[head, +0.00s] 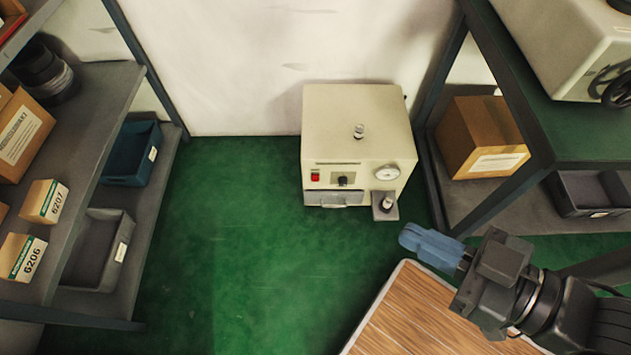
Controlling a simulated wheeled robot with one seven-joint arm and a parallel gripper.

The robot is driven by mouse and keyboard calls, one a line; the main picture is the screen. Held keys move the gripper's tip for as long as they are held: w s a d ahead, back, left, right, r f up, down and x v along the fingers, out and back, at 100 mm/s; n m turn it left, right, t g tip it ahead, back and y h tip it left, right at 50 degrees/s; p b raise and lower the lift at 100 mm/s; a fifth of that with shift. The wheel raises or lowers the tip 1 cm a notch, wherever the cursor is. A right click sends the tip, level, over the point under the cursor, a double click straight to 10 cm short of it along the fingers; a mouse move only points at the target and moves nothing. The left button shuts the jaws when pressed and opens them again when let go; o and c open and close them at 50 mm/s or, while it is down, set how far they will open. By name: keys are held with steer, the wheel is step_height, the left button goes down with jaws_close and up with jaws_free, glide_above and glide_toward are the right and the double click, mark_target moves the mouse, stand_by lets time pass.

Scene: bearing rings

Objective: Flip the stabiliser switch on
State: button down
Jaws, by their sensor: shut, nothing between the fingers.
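A cream box-shaped unit (350,118), which looks like the stabiliser, stands on the green floor against the white wall. Its front carries a small red switch (315,177), a black knob (343,181) and a round dial gauge (387,172). The switch is too small to tell which way it is set. My gripper (408,238) is at the lower right with its blue fingers shut and empty. It points left, in front of and to the right of the unit, apart from it.
A wooden top (420,315) lies under my arm. A left shelf (92,95) holds boxes and bins. A right rack (560,130) holds a cardboard box (482,135) and a grey bin (590,192). The green floor (235,260) before the unit is clear.

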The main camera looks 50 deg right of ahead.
steer(key=w+d+f+n+g+h+b, duration=0.2)
steer(key=w+f+n+b, duration=0.6)
steer(key=f, duration=1.1)
steer(key=w+d+f+n+g+h+b, duration=0.2)
steer(key=w+d+f+n+h+b, duration=0.3)
steer(key=f, duration=1.3)
steer(key=w+d+f+n+g+h+b, duration=0.2)
steer(key=w+d+f+n+b, duration=0.5)
steer(key=w+f+n+b, duration=0.5)
step_height(320, 180, down, 8)
steer(key=shift+w+r+n+g+h, duration=0.2)
steer(key=shift+w+n+g+h, duration=0.2)
steer(key=shift+w+h, duration=0.55)
steer(key=shift+w+d+y, duration=0.15)
steer(key=shift+w+y, duration=0.1)
steer(key=shift+w, duration=0.05)
steer(key=b, duration=0.5)
glide_toward(315, 181)
steer(key=f+x, duration=0.1)
steer(key=x, duration=0.4)
steer(key=shift+w+d+r+b, duration=0.15)
steer(key=shift+w+d+b, duration=0.2)
steer(key=shift+d, duration=0.25)
